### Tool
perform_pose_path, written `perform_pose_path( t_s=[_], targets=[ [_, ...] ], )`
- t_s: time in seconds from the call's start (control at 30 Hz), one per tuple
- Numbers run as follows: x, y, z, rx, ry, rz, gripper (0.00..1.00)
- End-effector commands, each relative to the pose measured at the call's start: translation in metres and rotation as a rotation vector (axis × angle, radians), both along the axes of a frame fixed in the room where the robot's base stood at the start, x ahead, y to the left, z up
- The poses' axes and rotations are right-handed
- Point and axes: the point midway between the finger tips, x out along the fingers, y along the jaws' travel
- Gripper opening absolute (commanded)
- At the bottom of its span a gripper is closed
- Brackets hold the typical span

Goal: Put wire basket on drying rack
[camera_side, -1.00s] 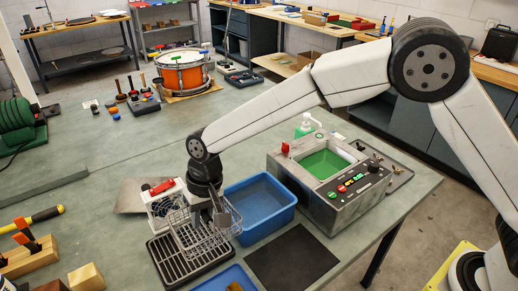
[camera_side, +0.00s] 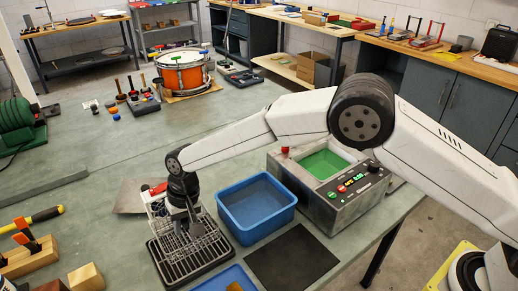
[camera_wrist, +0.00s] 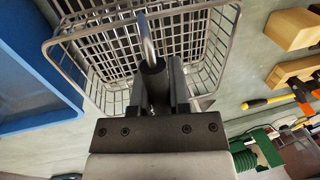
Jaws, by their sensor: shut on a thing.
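The wire basket (camera_side: 186,242) is a silver mesh basket at the lower left of the side view. It is over the black slatted drying rack (camera_side: 208,266), and I cannot tell whether its bottom touches the slats. My gripper (camera_side: 192,222) points down and is shut on the basket's handle. In the wrist view the gripper (camera_wrist: 160,88) closes around the metal handle bar, with the mesh basket (camera_wrist: 215,50) spread out behind it. Much of the rack is hidden under the basket.
A blue tub (camera_side: 256,205) stands just right of the rack. A dark mat (camera_side: 292,258) and a blue tray (camera_side: 226,280) lie in front. A grey machine with a green basin (camera_side: 325,164) is farther right. Wooden blocks (camera_side: 86,277) are at the left.

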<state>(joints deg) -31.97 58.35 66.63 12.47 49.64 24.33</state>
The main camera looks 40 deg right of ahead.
Motion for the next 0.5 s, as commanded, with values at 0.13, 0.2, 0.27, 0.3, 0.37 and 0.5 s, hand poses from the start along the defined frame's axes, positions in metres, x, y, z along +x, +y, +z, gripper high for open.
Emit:
perform_pose_path(
  t_s=[0.13,0.2,0.27,0.3,0.37,0.5],
  targets=[
    [0.002,0.001,-0.004,0.000,0.001,0.000,0.00],
    [0.005,0.003,-0.008,0.000,0.000,0.000,0.00],
    [0.004,0.002,-0.016,-0.002,0.003,0.000,0.00],
    [0.004,0.002,-0.021,-0.002,0.003,0.000,0.00],
    [0.004,0.002,-0.027,-0.001,0.002,-0.001,0.00],
    [0.004,0.003,-0.036,0.000,0.000,-0.001,0.00]
  ],
)
